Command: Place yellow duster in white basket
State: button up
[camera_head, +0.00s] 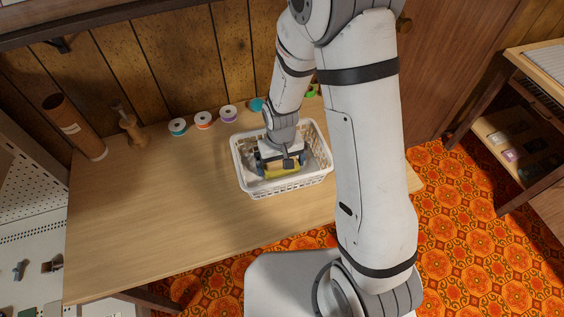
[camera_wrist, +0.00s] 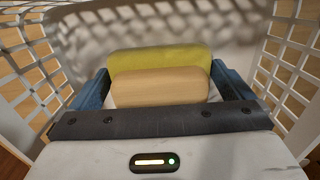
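The yellow duster (camera_head: 282,171) is inside the white basket (camera_head: 291,187), low between its walls. In the wrist view the duster is a yellow-green pad (camera_wrist: 160,58) with a pale wooden block (camera_wrist: 160,88) on it. My gripper (camera_head: 281,163) reaches down into the basket from above. Its blue fingers (camera_wrist: 160,72) stand at the two ends of the duster and appear closed on it. The white lattice walls of the basket surround the gripper and duster. I cannot tell whether the duster touches the basket floor.
The basket stands on a wooden table (camera_head: 160,220). Thread spools (camera_head: 203,120), a wooden figure (camera_head: 132,130) and a brown cylinder (camera_head: 75,127) stand along the back. The table's left and front are clear. A shelf (camera_head: 520,130) stands at the right.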

notch_tip(320, 180, up, 12)
jog(key=r, duration=0.1)
jog(key=s+d+r+m+t, duration=0.2)
jog(key=s+d+r, duration=1)
jog(key=r, duration=0.1)
jog(key=shift+d+m+t+p, duration=0.25)
jog(key=shift+m+t+p, duration=0.05)
jog(key=shift+m+p, duration=0.1)
